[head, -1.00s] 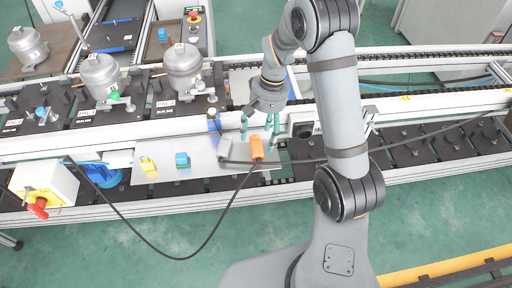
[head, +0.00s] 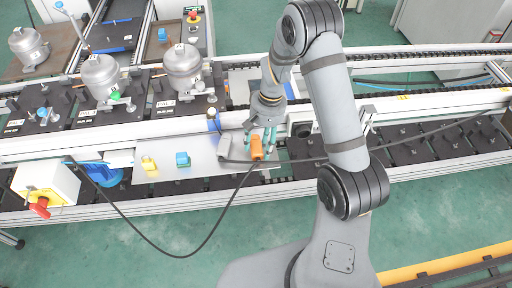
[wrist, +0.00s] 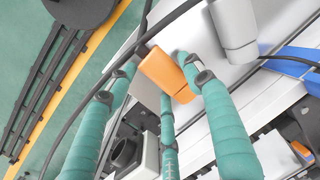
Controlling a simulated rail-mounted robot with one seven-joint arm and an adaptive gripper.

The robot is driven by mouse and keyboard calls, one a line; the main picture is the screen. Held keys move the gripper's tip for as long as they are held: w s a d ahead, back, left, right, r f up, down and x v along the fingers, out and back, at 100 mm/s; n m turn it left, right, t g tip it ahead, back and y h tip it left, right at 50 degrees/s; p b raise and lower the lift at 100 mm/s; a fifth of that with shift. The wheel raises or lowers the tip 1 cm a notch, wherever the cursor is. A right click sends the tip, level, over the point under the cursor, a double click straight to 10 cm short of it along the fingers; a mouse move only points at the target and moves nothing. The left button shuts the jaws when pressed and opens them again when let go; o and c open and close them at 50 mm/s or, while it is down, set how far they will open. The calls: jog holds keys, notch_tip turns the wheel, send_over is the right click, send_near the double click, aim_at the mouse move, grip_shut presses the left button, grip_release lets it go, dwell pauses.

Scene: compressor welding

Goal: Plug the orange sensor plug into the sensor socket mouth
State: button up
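The orange sensor plug (head: 256,147) lies on the pale plate, with a black cable running from it. It also shows in the wrist view (wrist: 165,72). My gripper (head: 262,138) is low over the plug with its teal fingers spread around it. In the wrist view the fingers of my gripper (wrist: 158,82) stand on either side of the plug, with a gap to the left finger; contact on the right is unclear. A pale box with a dark round opening (wrist: 125,152) is beside the fingers, possibly the socket mouth.
A grey plug-like part (head: 225,148) lies just left of the orange plug. Blue (head: 182,159) and yellow (head: 148,163) blocks sit farther left on the plate (head: 205,165). Black cables cross close to my fingers. Metal compressors (head: 183,68) stand on the line behind.

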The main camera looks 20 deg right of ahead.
aim_at(261, 147)
jog(key=c, duration=1)
jog(key=shift+c, duration=0.5)
jog(key=shift+w+r, duration=0.1)
jog(key=shift+r, duration=0.4)
grip_shut()
jog(key=r, duration=0.1)
jog(key=r+b, duration=0.1)
jog(key=d+r, duration=0.1)
jog(key=shift+s+r, duration=0.3)
jog(key=s+d+r+b, duration=0.1)
jog(key=s+d+r, duration=0.5)
jog(key=d, duration=0.2)
jog(key=shift+d+r+b, duration=0.25)
jog(key=shift+d+b, duration=0.15)
